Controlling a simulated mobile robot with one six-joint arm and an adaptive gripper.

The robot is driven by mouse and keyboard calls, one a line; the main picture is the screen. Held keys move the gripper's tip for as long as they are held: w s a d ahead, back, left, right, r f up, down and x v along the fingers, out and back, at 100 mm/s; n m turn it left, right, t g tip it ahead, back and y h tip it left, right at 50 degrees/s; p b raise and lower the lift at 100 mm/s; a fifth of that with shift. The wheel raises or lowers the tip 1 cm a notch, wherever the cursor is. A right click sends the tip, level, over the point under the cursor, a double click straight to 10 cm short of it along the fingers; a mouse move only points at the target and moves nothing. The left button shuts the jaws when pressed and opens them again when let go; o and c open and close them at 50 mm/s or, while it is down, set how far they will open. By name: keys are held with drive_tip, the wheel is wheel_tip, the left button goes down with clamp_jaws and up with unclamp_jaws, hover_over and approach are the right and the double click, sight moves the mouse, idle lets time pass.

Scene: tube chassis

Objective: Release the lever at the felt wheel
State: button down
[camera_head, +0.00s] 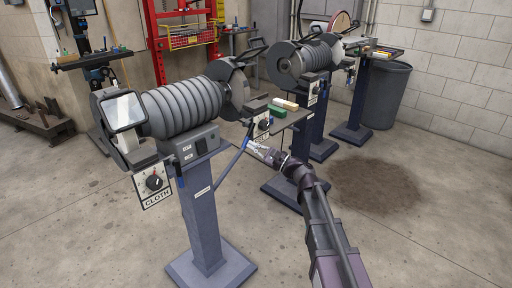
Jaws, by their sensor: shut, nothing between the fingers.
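A grey buffing machine on a blue-grey post (202,215) has a plate marked CLOTH (156,197) at its left end. A partly covered plate at the right end, seemingly marked FELT (262,137), carries a dark dial (264,125). The right wheel sits in a dark guard (232,82). A thin blue bar (232,166), which looks like a lever, slants up from the post to just below that plate. My gripper (252,146) is shut and empty, close to the bar's upper end, under the plate. I cannot tell whether they touch.
A small shelf right of the felt end holds a green block (276,111) and a pale block (286,104). A second machine (306,58) stands behind, with a grey bin (380,95) at the back right. The floor at front right is clear, with a dark stain.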

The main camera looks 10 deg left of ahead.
drive_tip(key=shift+s+a+m, duration=0.15)
drive_tip(key=shift+m, duration=0.15)
drive_tip(key=shift+s+a+r+m+t, duration=0.15)
drive_tip(key=shift+s+r+m+t, duration=0.1)
drive_tip(key=shift+m+t, duration=0.25)
drive_tip(key=shift+s+a+r+m+t+h+p, duration=0.2)
drive_tip(key=shift+s+r+m+t, duration=0.4)
drive_tip(key=shift+m, duration=0.95)
drive_tip(key=shift+s+a+r+m+t+h+p, duration=0.1)
drive_tip(key=shift+a+r+m+t+h+p, duration=0.1)
drive_tip(key=shift+m+t, duration=1)
drive_tip(key=shift+s+a+r+m+t+h+p, duration=0.15)
drive_tip(key=shift+s+r+m+t, duration=0.25)
drive_tip(key=shift+m, duration=1.45)
drive_tip(key=shift+a+r, duration=0.1)
drive_tip(key=shift+r, duration=0.2)
drive_tip(key=b, duration=0.7)
approach(245, 142)
drive_tip(key=s, duration=0.1)
drive_tip(key=s+d+f, duration=0.1)
drive_tip(key=s, duration=0.2)
drive_tip(key=shift+s+d+f, duration=0.1)
drive_tip(key=shift+d+f, duration=0.25)
